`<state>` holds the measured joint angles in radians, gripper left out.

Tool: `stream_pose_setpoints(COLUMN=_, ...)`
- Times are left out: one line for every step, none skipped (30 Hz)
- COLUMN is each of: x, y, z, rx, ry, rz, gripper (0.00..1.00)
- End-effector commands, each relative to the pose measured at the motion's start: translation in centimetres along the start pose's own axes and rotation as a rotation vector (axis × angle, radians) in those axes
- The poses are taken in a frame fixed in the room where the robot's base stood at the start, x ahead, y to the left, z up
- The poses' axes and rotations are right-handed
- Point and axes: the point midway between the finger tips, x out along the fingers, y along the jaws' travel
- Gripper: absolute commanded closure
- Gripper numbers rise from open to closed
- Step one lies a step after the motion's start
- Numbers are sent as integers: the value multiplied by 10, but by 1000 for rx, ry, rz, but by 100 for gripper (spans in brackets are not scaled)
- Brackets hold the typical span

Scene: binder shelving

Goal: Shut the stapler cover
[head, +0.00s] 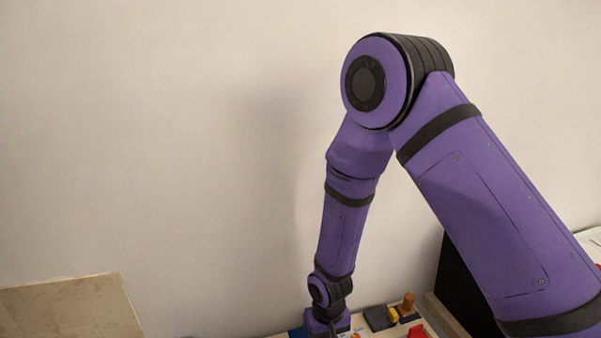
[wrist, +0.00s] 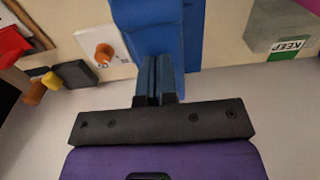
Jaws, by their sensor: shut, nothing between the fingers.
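A blue object (wrist: 158,14) lies at the top middle of the wrist view. It may be the stapler, but I cannot tell its cover from its body. My gripper (wrist: 158,62) is shut and empty, its two fingers side by side. The fingertips overlap the lower part of the blue object in the picture; I cannot tell whether they touch it. In the head view my arm reaches down to the bottom edge, and the fingers are not visible there. A bit of blue (head: 297,332) shows beside my wrist.
A dark block (wrist: 75,74), a yellow piece (wrist: 50,80), an orange cylinder (wrist: 33,93) and red items (wrist: 12,44) lie farther left. A grey box labelled KEEP (wrist: 283,28) is at right.

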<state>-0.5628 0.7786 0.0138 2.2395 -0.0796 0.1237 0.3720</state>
Motion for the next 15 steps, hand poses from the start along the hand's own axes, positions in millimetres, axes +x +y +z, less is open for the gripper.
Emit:
stream_pose_setpoints(x=0, y=0, z=0, rx=0, ry=0, rz=0, gripper=100)
stream_pose_setpoints(x=0, y=0, z=0, rx=0, ry=0, rz=0, gripper=100)
stream_pose_setpoints(x=1, y=0, z=0, rx=0, ry=0, rz=0, gripper=100)
stream_pose_setpoints(x=1, y=0, z=1, rx=0, ry=-1, rz=0, gripper=100)
stream_pose_setpoints(x=2, y=0, z=1, rx=0, ry=-1, rz=0, gripper=100)
stream_pose_setpoints(x=3, y=0, z=2, rx=-1, ry=-1, rz=0, gripper=100)
stream_pose_setpoints(x=4, y=0, z=3, rx=-1, ry=-2, rz=0, gripper=100)
stream_pose_setpoints(x=5, y=0, z=4, rx=-1, ry=-2, rz=1, gripper=100)
stream_pose_setpoints(x=7, y=0, z=5, rx=-1, ry=-2, rz=1, gripper=100)
stream_pose_setpoints(x=8, y=0, z=5, rx=-1, ry=-2, rz=1, gripper=100)
stream_pose_setpoints(x=8, y=0, z=6, rx=-1, ry=-2, rz=1, gripper=100)
stream_pose_setpoints(x=9, y=0, z=6, rx=-1, ry=-1, rz=0, gripper=100)
stream_pose_setpoints(x=9, y=0, z=6, rx=-1, ry=-1, rz=0, gripper=100)
stream_pose_setpoints(x=10, y=0, z=6, rx=-1, ry=0, rz=0, gripper=100)
stream_pose_setpoints(x=9, y=0, z=6, rx=-1, ry=0, rz=0, gripper=100)
